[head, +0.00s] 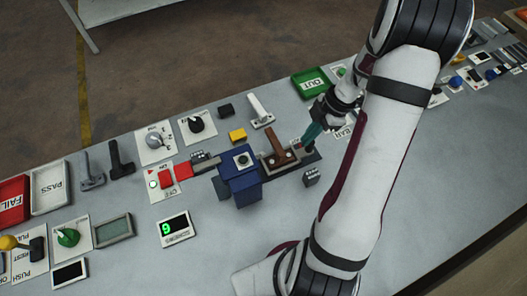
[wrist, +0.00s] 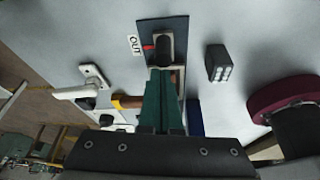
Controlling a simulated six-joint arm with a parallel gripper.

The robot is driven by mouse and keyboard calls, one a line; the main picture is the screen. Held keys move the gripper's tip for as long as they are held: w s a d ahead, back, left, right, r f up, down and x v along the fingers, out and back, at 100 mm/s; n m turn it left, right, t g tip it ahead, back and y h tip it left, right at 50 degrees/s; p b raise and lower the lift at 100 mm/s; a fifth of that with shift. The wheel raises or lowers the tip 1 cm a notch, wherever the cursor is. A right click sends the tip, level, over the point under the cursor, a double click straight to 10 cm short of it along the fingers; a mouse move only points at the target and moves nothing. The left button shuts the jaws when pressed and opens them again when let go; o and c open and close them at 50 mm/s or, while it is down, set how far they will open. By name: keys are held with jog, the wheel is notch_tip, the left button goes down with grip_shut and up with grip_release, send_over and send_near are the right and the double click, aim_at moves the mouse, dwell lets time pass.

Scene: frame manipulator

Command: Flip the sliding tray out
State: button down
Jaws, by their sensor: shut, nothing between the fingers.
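My gripper (head: 307,144) points down at the right end of a dark rail fixture (head: 309,156), its green fingers together and empty. In the wrist view, the gripper fingers (wrist: 164,74) reach to a light-rimmed part with a dark rounded insert (wrist: 164,46), on a dark plate (wrist: 176,24). A white OUT label (wrist: 134,44) and a small red mark are beside it. This looks like the sliding tray, but the fingers cover part of it. I cannot tell whether they touch it. A brown bracket (head: 276,159) and a blue block (head: 238,167) stand left of the gripper.
A small dark block with light dots (head: 311,177) stands close to the rail; it also shows in the wrist view (wrist: 217,63).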

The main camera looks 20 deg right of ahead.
dwell(0.4)
jog(key=v, duration=1)
